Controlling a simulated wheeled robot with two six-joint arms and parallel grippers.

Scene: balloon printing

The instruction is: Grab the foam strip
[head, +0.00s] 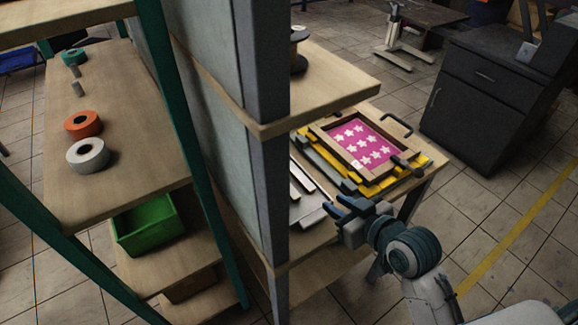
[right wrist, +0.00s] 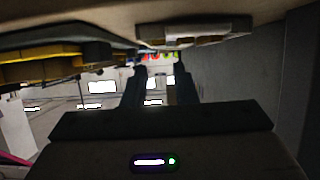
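Pale, narrow strips (head: 301,177) lie on the wooden table to the left of the printing frame; I cannot tell for sure which is the foam strip. My right gripper (head: 342,207) is at the table's near edge, beside the right end of these strips and below the frame. In the right wrist view, the two dark fingers (right wrist: 160,88) are apart with nothing clearly held between them. A pale, blocky strip (right wrist: 195,30) shows beyond the fingertips at the top of that view, apart from them. My left gripper is not in view.
The printing frame (head: 357,145) with a pink, star-patterned panel sits on a yellow base (head: 428,160). A grey post (head: 264,130) and shelf close off the left. Tape rolls (head: 84,124) and a green bin (head: 150,226) are on the left shelving.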

